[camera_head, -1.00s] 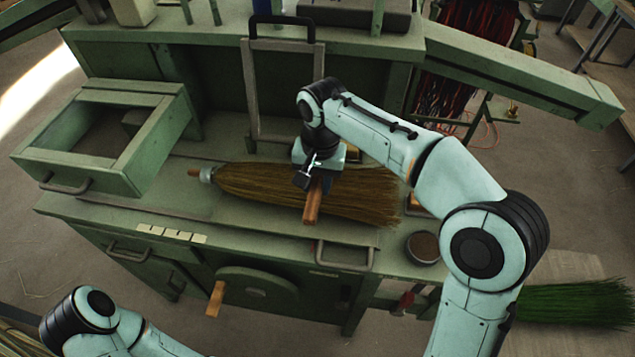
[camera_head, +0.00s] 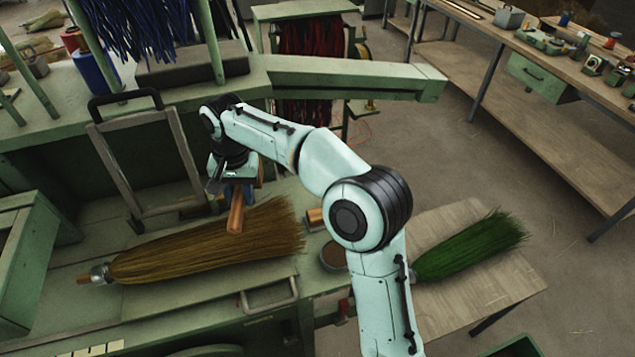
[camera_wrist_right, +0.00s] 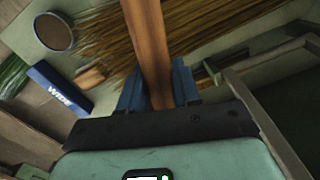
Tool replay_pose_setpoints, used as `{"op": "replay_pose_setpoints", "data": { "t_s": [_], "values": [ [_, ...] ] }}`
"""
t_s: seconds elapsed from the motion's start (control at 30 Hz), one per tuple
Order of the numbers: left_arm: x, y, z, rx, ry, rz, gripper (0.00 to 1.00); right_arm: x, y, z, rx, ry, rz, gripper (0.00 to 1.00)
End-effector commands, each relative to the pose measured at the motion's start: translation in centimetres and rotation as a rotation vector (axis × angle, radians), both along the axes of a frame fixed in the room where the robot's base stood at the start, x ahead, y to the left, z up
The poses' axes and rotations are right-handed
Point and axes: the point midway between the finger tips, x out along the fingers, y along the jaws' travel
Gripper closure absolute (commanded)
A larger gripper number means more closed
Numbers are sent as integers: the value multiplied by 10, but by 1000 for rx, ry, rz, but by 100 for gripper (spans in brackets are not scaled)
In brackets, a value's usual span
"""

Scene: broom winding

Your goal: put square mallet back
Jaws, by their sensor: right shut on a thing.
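My right gripper (camera_head: 238,188) is shut on the wooden handle of the mallet (camera_head: 236,212) and holds it above the workbench, over the back edge of the straw broom (camera_head: 200,248). In the right wrist view the handle (camera_wrist_right: 148,45) runs up between the blue fingers (camera_wrist_right: 157,88). The mallet's head is hidden; I cannot tell its shape. The broom lies on the bench with its bound end to the left. My left gripper is not in view.
A round dark-filled tin (camera_head: 333,256) stands right of the broom. A metal frame (camera_head: 150,165) rises behind it. An open drawer box (camera_head: 30,255) is at the left. A green broom (camera_head: 470,245) lies on a wooden board (camera_head: 480,285). A workbench (camera_head: 560,110) stands far right.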

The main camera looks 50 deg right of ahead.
Motion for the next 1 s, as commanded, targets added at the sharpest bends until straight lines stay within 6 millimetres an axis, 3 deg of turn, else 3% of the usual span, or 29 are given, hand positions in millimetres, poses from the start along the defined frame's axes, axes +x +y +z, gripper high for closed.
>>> {"op": "replay_pose_setpoints", "data": {
  "t_s": [0.03, 0.2, 0.4, 0.5, 0.67, 1.0],
  "values": [
    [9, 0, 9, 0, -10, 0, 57, 9, -33, 8, 0, -6, -78, 100],
    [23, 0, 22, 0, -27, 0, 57, 16, -122, 16, 4, -12, -282, 100],
    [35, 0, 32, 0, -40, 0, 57, 7, -195, 22, 3, -22, -446, 100],
    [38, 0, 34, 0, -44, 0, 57, 2, -215, 23, 1, -26, -490, 100],
    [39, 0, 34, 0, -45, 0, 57, -2, -227, 13, 1, -24, -515, 100],
    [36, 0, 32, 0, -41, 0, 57, -3, -226, -75, 1, -20, -516, 100]
  ]
}}
